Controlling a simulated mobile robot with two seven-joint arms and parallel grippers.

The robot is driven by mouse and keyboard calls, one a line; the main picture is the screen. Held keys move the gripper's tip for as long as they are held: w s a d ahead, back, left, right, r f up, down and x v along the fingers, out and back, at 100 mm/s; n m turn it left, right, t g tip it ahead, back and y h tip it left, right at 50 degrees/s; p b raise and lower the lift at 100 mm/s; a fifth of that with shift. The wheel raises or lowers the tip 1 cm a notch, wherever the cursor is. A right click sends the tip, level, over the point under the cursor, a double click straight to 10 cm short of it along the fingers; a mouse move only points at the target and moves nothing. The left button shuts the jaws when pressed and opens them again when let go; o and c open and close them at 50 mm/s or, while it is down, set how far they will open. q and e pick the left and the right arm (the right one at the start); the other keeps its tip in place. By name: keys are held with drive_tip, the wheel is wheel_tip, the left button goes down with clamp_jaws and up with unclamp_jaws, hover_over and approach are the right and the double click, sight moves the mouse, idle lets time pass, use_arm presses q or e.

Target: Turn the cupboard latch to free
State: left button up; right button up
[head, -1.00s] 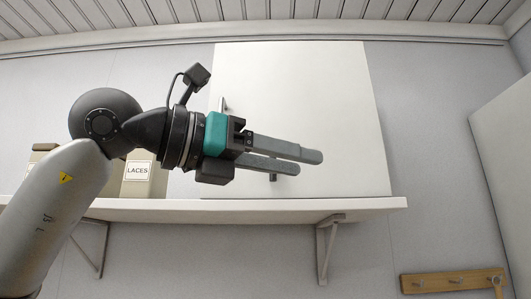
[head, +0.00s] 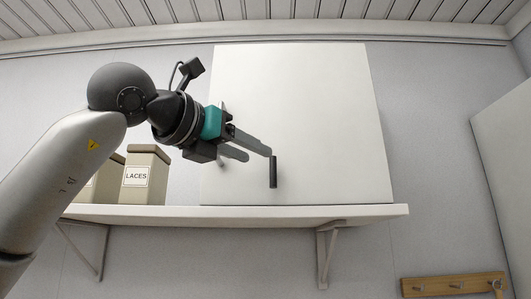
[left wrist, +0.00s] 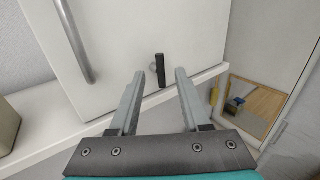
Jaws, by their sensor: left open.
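The white cupboard (head: 320,115) stands on a wall shelf with its door shut. Its latch (head: 273,172) is a short dark bar low on the door, hanging upright in the head view. The latch also shows in the left wrist view (left wrist: 160,70), on a round mount and lined up between the fingertips. My left gripper (head: 257,155) is open and empty, pointing right and down at the latch. One fingertip overlaps the latch's top in the head view; I cannot tell whether they touch. My right gripper is out of view.
A metal door handle (left wrist: 75,42) is at the cupboard's left side. A box labelled LACES (head: 145,176) stands left of the cupboard on the white shelf (head: 260,213). A wooden hook rail (head: 453,284) is on the wall at lower right.

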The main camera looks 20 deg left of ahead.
sight(271, 161)
use_arm(q)
drive_tip(key=p+x, duration=0.1)
drive_tip(key=x, duration=0.4)
drive_tip(key=shift+w, duration=0.1)
clamp_jaws()
idle(0.5)
